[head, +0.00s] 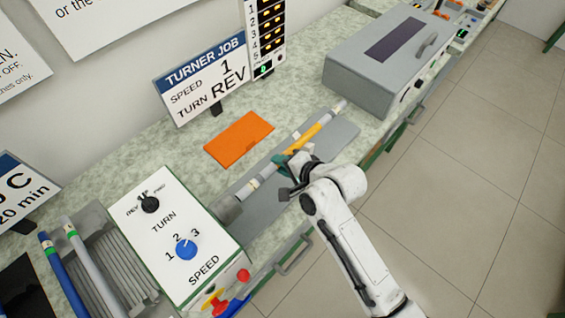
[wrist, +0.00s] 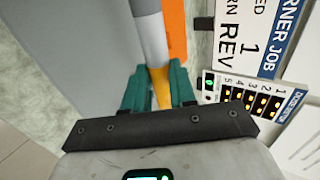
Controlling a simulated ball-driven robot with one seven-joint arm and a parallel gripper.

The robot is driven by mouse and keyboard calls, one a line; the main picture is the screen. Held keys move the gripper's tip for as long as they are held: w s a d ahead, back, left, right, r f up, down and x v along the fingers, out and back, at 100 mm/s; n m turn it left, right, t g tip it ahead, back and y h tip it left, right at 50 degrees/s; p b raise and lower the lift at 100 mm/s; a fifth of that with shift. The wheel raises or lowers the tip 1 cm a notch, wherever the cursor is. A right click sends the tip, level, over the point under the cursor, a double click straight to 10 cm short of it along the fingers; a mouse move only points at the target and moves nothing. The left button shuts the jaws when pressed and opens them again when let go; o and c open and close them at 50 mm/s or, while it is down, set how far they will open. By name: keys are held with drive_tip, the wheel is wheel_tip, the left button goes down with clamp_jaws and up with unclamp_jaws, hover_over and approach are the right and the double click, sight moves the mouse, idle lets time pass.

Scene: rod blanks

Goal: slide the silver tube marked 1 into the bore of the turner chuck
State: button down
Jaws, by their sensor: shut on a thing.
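My gripper (head: 284,163), with teal fingers, is shut on a long rod. The rod has a silver-grey part (head: 262,178) with a pale band toward the lower left, a yellow-orange part (head: 318,128) and a grey far end. In the wrist view the silver part (wrist: 150,38) runs away from the fingers (wrist: 158,92), with yellow between them. I cannot read a number on it. A grey cylindrical piece (head: 229,208), likely the turner chuck, sits beside the control box. The rod's lower-left end points toward it; I cannot tell whether they touch, and no bore shows.
The turner control box (head: 172,228) has a black knob and a blue knob. A rack at left holds a blue tube (head: 62,272) and a silver tube (head: 82,255). An orange mat (head: 239,139) lies behind the rod. A grey lidded machine (head: 385,62) stands at back right.

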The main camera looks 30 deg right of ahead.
sight(265, 178)
drive_tip(key=shift+s+a+p, duration=0.3)
drive_tip(key=shift+a, duration=0.6)
drive_tip(key=shift+s+a+p, duration=0.25)
drive_tip(key=shift+s+a, duration=0.05)
drive_tip(key=shift+a, duration=0.55)
drive_tip(key=shift+s+a+p, duration=0.3)
drive_tip(key=shift+a, duration=0.6)
drive_tip(key=c, duration=0.8)
unclamp_jaws()
drive_tip(key=shift+c, duration=0.2)
drive_tip(key=b+v, duration=0.1)
drive_tip(key=v, duration=0.9)
drive_tip(key=shift+s+r, duration=0.25)
drive_tip(key=shift+s, duration=0.05)
drive_tip(key=shift+d, duration=0.1)
